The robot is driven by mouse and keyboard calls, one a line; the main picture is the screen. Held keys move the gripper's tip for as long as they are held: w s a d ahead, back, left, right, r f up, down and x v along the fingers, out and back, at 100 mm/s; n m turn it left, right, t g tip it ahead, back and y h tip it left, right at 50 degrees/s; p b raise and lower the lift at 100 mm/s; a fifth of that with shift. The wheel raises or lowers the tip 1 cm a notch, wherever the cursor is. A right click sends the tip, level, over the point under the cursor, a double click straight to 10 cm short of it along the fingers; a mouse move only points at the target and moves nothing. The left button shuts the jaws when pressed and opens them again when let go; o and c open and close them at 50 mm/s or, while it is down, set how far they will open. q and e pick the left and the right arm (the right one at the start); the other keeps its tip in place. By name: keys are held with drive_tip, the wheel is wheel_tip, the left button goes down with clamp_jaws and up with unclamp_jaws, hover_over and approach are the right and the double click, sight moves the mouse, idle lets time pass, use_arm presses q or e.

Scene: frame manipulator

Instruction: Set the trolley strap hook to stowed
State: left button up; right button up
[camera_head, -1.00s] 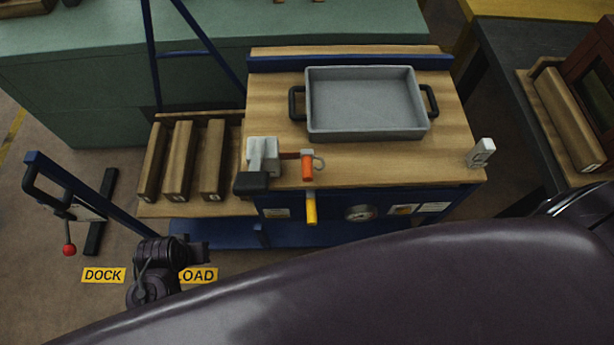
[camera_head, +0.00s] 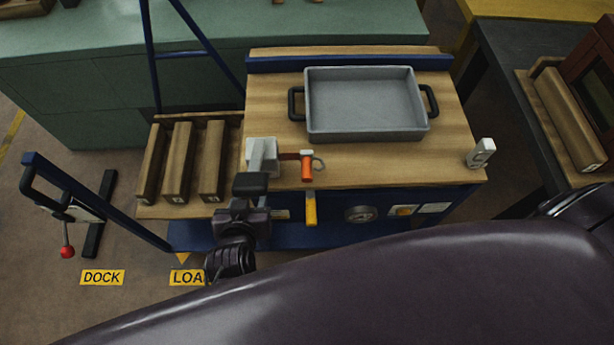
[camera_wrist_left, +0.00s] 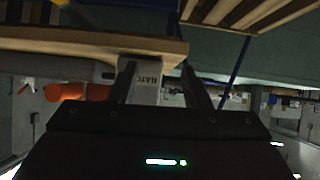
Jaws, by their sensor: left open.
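The trolley (camera_head: 440,165) has a wooden top and a blue front. My left gripper (camera_head: 243,203) is open just below the lever's dark tip; contact cannot be told. In the left wrist view, the labelled ratchet block (camera_wrist_left: 145,90) shows between the open fingers (camera_wrist_left: 160,82), and the orange cylinder (camera_wrist_left: 70,92) is at left.
A grey tray (camera_head: 365,102) sits on the trolley top. A yellow handle (camera_head: 311,210) hangs at the front. Wooden blocks (camera_head: 180,165) stand on the left side shelf. A small grey bracket (camera_head: 481,153) is at the front right corner.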

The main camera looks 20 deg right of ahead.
sight(307, 180)
use_arm(q)
drive_tip(key=s+d+r+m+t+h, duration=0.2)
drive_tip(key=s+d+t, duration=0.5)
drive_tip(key=d, duration=0.4)
drive_tip(key=p+x, duration=0.1)
drive_tip(key=x, duration=0.6)
drive_tip(key=shift+w+d, duration=0.1)
drive_tip(key=shift+w, duration=0.05)
clamp_jaws()
